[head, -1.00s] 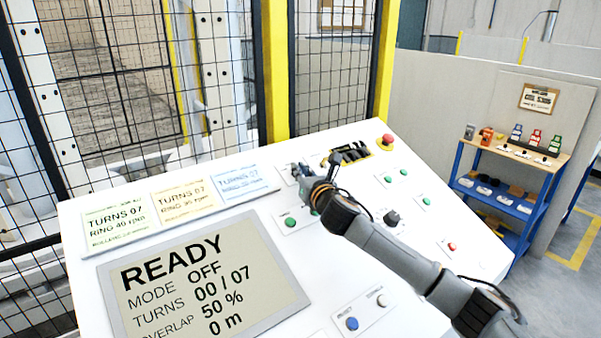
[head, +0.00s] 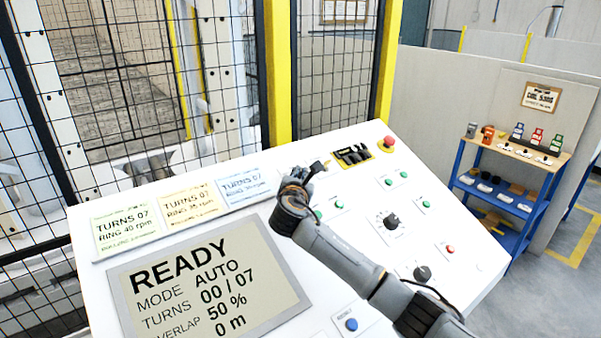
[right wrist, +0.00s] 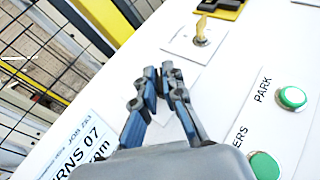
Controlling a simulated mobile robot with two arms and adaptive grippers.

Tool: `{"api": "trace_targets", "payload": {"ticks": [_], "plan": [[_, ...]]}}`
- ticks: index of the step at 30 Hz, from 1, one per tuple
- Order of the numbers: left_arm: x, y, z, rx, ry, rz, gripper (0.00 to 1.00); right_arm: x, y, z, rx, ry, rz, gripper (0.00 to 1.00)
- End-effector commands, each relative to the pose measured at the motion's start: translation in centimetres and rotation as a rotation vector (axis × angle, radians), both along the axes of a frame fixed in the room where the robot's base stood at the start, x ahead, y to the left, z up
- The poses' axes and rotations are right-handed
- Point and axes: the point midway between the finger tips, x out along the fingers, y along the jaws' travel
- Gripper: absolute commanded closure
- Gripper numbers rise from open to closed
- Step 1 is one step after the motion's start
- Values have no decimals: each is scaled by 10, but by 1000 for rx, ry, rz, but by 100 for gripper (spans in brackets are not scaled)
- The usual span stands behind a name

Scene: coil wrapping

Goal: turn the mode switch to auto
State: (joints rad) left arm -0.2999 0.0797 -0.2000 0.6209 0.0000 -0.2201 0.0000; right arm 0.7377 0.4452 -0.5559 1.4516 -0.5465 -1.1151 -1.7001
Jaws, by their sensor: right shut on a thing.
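My right gripper (head: 295,178) is over the upper part of the white sloped control panel, just right of the small job cards. In the right wrist view, its two fingers (right wrist: 163,90) are close together over a pale plate on the panel. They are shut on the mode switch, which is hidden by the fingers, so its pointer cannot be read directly. My left gripper is not in view.
A key switch with a gold key (right wrist: 203,28) is beyond the fingers. Green buttons (right wrist: 292,97) sit to their right. A red emergency stop (head: 388,141) and black knobs (head: 391,222) are further right. A mesh fence stands behind the panel.

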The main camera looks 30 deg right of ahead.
Motion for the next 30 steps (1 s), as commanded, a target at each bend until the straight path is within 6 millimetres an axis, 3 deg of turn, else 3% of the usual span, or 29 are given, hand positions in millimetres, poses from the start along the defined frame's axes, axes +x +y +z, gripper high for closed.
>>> {"api": "trace_targets", "payload": {"ticks": [10,12,14,25,30], "plan": [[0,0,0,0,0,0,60,0,0,-1,3,1,-2,100],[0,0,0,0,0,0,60,0,0,-1,3,1,-2,79],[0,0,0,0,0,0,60,0,0,-1,3,1,-2,68],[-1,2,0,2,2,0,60,-3,2,0,2,0,-1,68],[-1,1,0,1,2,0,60,-19,13,2,2,-1,1,68]]}}
